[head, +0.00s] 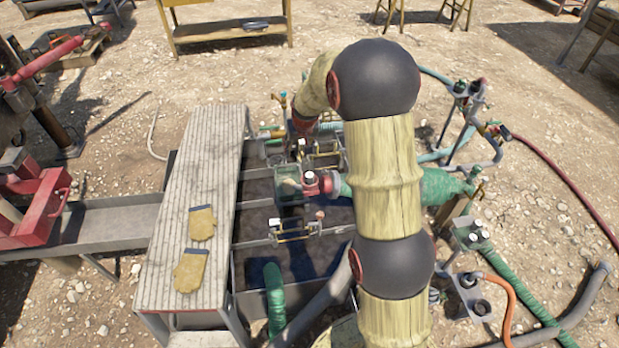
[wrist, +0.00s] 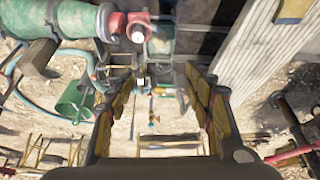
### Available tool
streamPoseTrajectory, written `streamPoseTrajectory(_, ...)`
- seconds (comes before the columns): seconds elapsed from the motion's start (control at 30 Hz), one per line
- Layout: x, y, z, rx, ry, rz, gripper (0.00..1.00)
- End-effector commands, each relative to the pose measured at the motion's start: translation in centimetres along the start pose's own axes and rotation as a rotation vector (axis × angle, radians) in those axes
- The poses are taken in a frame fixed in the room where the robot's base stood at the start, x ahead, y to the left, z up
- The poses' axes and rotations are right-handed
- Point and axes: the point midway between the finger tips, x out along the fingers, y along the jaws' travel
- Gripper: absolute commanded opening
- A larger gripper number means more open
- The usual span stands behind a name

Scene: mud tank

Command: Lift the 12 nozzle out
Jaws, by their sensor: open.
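No number 12 can be read in either view, so I cannot tell which part is the 12 nozzle. In the head view a small brass-framed rack (head: 320,157) with fittings stands over the tank beside my gripper (head: 303,122), which is partly hidden by the arm. A second small rack (head: 293,231) is nearer. In the wrist view my gripper (wrist: 162,76) has its two yellow-sided fingers wide apart, with nothing held between them. A small white-topped fitting (wrist: 140,81) shows near the left fingertip; I cannot tell whether they touch.
A red fitting (head: 328,184) on a green hose (head: 447,187) crosses beside the racks. The dark tank (head: 262,206) has a ribbed board (head: 212,150) along its left, with two gloves (head: 202,223) on it. Pipes and hoses crowd the right.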

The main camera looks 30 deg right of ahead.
Motion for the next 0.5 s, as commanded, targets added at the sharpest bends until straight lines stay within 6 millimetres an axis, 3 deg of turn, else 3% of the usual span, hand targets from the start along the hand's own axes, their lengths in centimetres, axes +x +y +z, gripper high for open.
streamPoseTrajectory(0.03, 2.5, 0.8, -0.2, 0.010, -0.011, 0.004, 0.52)
streamPoseTrajectory(0.3, 14.4, 4.4, 0.5, 0.050, -0.026, 0.023, 0.52)
streamPoseTrajectory(0.5, 20.0, 6.1, 1.9, 0.068, -0.029, 0.033, 0.52)
